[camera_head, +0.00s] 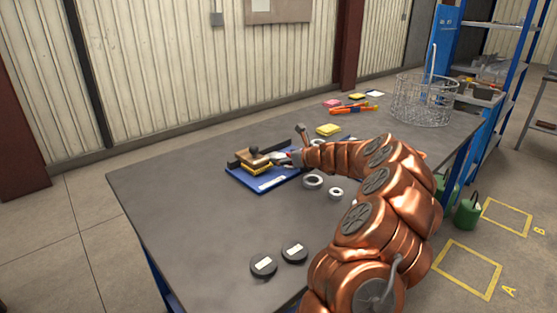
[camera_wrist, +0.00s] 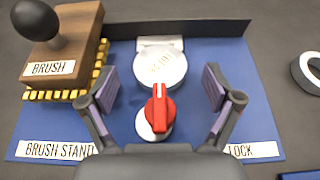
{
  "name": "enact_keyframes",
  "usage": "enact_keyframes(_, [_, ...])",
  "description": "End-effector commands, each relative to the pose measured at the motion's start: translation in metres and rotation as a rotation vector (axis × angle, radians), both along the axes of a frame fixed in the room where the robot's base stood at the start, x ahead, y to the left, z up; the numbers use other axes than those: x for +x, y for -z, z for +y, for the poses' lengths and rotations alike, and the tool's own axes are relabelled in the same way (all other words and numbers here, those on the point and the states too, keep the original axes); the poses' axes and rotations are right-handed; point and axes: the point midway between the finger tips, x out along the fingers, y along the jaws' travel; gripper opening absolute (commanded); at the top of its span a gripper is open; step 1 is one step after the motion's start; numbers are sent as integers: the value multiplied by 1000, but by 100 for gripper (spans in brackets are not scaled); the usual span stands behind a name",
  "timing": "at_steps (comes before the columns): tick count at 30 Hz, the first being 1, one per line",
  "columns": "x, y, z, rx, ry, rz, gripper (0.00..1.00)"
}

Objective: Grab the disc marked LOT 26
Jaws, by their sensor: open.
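A pale round disc (camera_wrist: 161,68) lies on a blue board (camera_wrist: 262,115) in the wrist view. Faint lettering shows on its face, but I cannot read it. A red knob (camera_wrist: 159,108) on a pale round base sits just in front of it. My gripper (camera_wrist: 160,82) is open and empty, with its fingers to the left and right of the disc and knob. In the head view my gripper (camera_head: 288,158) is over the board. Two dark discs with white labels, a left one (camera_head: 263,265) and a right one (camera_head: 294,251), lie near the front of the table; their labels are unreadable.
A wooden brush block (camera_wrist: 72,55) with a black knob stands on the board's left. Metal rings (camera_head: 313,181) lie to the right of the board. A wire basket (camera_head: 424,100) stands at the far right of the table. The table's left part is clear.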

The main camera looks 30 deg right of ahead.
Motion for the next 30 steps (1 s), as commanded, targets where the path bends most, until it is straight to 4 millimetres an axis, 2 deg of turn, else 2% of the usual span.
enact_keyframes(4, [10, 4, 2, 0, 0, 0, 90])
enact_keyframes(12, [11, 5, 2, 0, 0, 0, 90])
enact_keyframes(30, [11, 5, 2, 0, 1, 0, 28])
